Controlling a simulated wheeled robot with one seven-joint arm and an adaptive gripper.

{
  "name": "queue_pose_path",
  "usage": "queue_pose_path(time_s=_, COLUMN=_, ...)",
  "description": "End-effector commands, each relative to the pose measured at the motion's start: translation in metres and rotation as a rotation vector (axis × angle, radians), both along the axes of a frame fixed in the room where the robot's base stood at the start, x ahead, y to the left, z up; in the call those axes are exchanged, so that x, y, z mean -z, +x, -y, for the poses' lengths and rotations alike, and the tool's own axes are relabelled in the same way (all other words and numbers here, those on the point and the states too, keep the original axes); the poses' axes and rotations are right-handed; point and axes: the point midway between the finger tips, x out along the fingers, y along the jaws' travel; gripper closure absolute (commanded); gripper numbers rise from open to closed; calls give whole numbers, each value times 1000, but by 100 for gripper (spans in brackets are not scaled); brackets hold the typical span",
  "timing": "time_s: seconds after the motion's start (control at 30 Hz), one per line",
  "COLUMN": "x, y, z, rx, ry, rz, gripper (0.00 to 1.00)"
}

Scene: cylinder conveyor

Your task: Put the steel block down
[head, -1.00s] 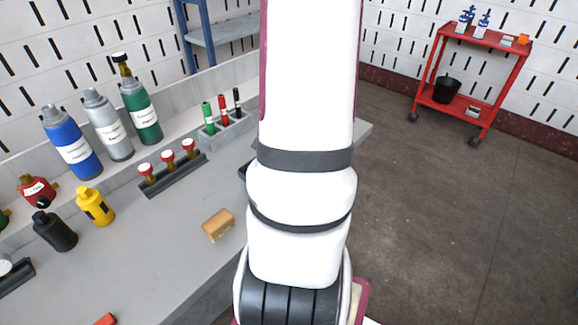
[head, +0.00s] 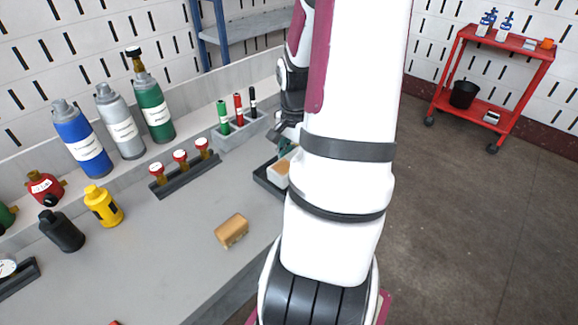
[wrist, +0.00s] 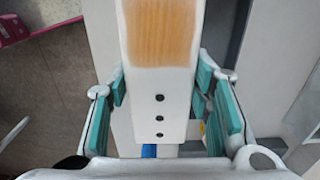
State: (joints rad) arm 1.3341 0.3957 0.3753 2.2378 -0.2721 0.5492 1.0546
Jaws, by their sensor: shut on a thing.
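The steel block, as I take it, is a pale block with a tan patch and a row of three dark holes; it fills the middle of the wrist view (wrist: 160,100). My gripper (wrist: 162,85) has its teal pads on both sides of it and is shut on it. In the head view, part of a pale and tan block (head: 279,171) shows beside my arm, below my gripper (head: 287,146). It is over or in a dark tray (head: 266,184); I cannot tell whether it touches the bottom. My arm hides the rest.
A tan block (head: 231,231) lies on the grey bench (head: 180,260). A dark rack with red-capped vials (head: 186,176) and a grey marker holder (head: 240,130) stand behind. Bottles (head: 118,122) line the back left. A red cart (head: 490,85) stands far right.

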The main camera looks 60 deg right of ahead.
Motion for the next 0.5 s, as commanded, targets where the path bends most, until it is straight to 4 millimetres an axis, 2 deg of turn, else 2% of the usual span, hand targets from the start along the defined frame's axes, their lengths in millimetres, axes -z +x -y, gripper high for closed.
queue_pose_path(time_s=0.27, x=2, y=22, z=13, rx=0, ry=0, rz=1, gripper=95)
queue_pose_path(time_s=0.5, x=34, y=22, z=13, rx=0, ry=1, rz=-1, gripper=95)
